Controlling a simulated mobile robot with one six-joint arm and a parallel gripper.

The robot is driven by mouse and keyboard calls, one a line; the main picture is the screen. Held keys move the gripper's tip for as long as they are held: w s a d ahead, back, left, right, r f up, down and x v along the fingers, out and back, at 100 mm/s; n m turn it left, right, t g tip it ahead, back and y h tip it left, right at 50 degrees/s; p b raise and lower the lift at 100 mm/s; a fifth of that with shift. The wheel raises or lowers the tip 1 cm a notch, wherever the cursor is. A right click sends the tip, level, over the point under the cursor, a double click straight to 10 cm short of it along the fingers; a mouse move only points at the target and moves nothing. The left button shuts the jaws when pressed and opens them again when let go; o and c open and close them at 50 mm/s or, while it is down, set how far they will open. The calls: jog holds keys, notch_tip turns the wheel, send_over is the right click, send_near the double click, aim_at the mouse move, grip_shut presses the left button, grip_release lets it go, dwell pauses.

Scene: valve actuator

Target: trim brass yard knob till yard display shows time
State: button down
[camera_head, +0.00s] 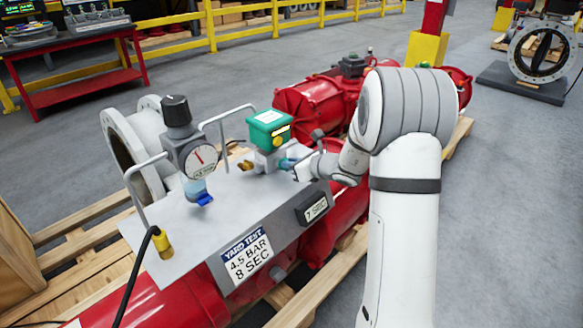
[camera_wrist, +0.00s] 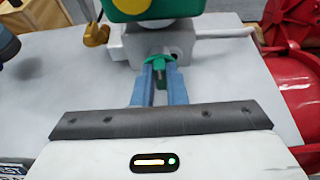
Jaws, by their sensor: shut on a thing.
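My gripper (camera_wrist: 159,72) has its blue fingers shut on a small green knob (camera_wrist: 160,60) on the front of a grey valve block (camera_wrist: 158,40). In the head view my gripper (camera_head: 286,163) reaches this block from the right, below a green-topped box (camera_head: 269,127). A brass-coloured fitting (camera_wrist: 96,34) sticks out at the block's left, apart from the fingers; it also shows in the head view (camera_head: 246,165). The small dark display (camera_head: 315,208) on the panel's front appears to read 7 SEC. The yard test sign (camera_head: 246,258) reads 4.5 BAR, 8 SEC.
A round gauge (camera_head: 200,161) under a black-knobbed regulator (camera_head: 175,110) stands at the panel's left. Bent grey handles (camera_head: 225,118) rise from the panel (camera_head: 230,205). Red actuator cylinders (camera_head: 308,103) lie behind and below.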

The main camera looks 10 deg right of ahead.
jog(key=c, duration=1.5)
grip_release()
jog(key=shift+o, duration=0.2)
jog(key=p+v, duration=0.1)
jog(key=v, duration=0.6)
jog(key=shift+s+d, duration=0.2)
jog(key=shift+s, duration=0.15)
jog(key=shift+r, duration=0.15)
